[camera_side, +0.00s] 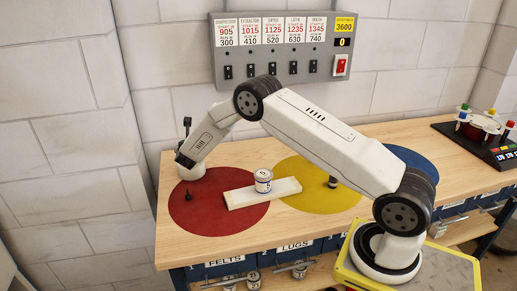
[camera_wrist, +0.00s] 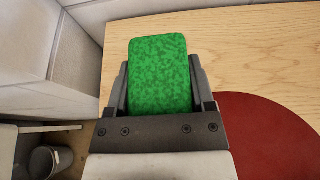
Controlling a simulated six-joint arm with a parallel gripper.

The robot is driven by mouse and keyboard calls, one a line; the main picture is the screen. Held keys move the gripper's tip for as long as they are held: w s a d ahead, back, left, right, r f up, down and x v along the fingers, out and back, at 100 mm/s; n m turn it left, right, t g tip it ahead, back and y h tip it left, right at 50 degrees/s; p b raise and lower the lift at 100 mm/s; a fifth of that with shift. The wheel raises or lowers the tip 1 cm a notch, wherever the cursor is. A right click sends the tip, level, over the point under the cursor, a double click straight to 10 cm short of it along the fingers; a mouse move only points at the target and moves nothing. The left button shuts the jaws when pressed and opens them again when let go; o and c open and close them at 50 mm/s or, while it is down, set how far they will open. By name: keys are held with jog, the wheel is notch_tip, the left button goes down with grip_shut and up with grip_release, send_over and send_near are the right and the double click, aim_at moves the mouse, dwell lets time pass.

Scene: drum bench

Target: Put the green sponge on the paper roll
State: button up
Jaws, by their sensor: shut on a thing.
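A green mottled sponge (camera_wrist: 158,62) stands between the jaws of my gripper (camera_wrist: 160,88) in the wrist view. In the side view my arm's end hangs over the left part of the bench, at the back edge of the red disc; the sponge cannot be made out there. I cannot pick out the paper roll for certain in either view. A pale rounded shape just under my wrist may be the roll or part of my arm.
A can (camera_side: 263,181) stands on a pale board (camera_side: 241,195) across the red disc (camera_side: 210,214) and yellow disc (camera_side: 306,199). A small dark knob (camera_side: 187,196) is on the red disc. A blue disc (camera_side: 410,163) lies right. A switch panel (camera_side: 285,75) hangs behind.

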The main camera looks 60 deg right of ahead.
jog(key=shift+f, duration=1.3)
jog(key=shift+f, duration=0.1)
jog(key=o, duration=1.2)
jog(key=shift+c, duration=0.2)
jog(key=shift+s+a+r, duration=0.1)
jog(key=shift+s+r, duration=0.05)
jog(key=shift+r, duration=0.05)
jog(key=shift+v, duration=0.8)
jog(key=v, duration=1)
jog(key=shift+s, duration=0.1)
